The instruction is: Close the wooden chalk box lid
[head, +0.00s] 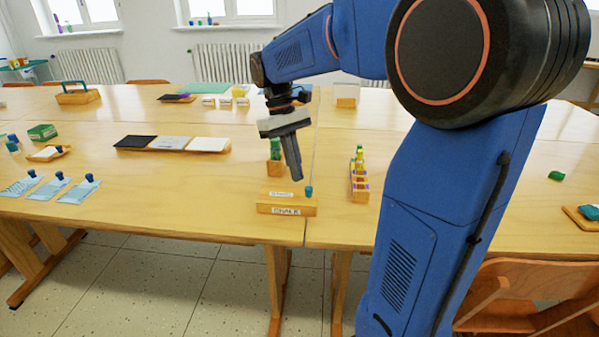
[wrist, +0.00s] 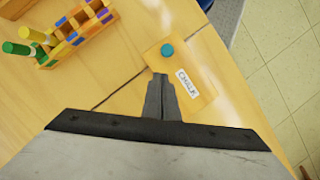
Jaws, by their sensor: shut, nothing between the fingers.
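The wooden chalk box (head: 265,207) sits near the front edge of the table, with a label reading CHALK on its front. Its wooden lid (head: 290,197) has a round teal knob (head: 309,191) and appears to lie flat across the top; I see no gap, but cannot tell if it is fully seated. In the wrist view, the lid (wrist: 203,62) shows its teal knob (wrist: 167,49) and a white label. My gripper (head: 297,179) points down above the box, fingers together and empty. Its fingertips (wrist: 160,76) show over the lid's near side; contact is unclear.
A wooden holder (head: 360,189) with colored bottles stands right of the box, and a smaller wooden block with green on it (head: 275,168) stands behind it. A row of black, grey and white panels (head: 172,143) lies further left.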

